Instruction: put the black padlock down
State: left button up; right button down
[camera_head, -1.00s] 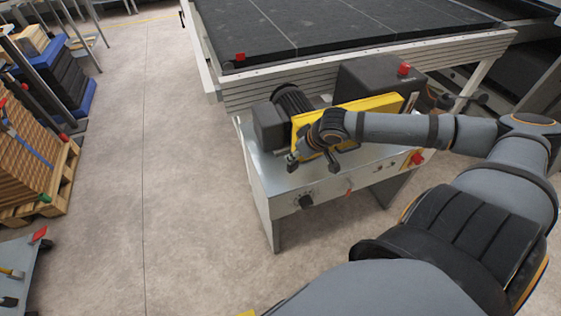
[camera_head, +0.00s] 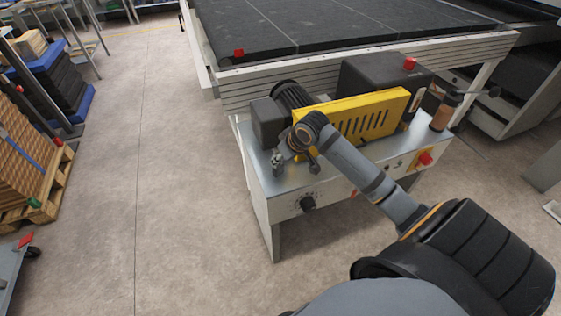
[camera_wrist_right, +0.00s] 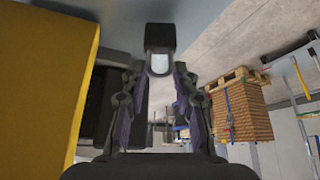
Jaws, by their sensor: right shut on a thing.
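The black padlock (camera_wrist_right: 160,38) shows in the right wrist view, at the tips of my right gripper's fingers. Its pale shackle (camera_wrist_right: 159,69) is between the two fingertips. My right gripper (camera_wrist_right: 160,76) is shut on the padlock. In the head view my right gripper (camera_head: 279,163) is over the left part of the metal machine top (camera_head: 262,178), in front of the yellow guard (camera_head: 372,117). I cannot make out the padlock clearly in the head view, nor whether it touches the top. My left gripper is not in view.
A dark motor block (camera_head: 268,121) stands close behind my right gripper. A brown cylinder (camera_head: 445,109) stands at the machine's right end. The front panel has a black knob (camera_head: 307,203) and a red button (camera_head: 425,159). Open floor (camera_head: 185,190) lies to the left.

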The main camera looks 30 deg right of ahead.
jog(key=shift+f, duration=0.55)
jog(key=shift+f, duration=0.1)
jog(key=c, duration=1)
grip_release()
jog(key=p+v, duration=0.8)
jog(key=v, duration=0.4)
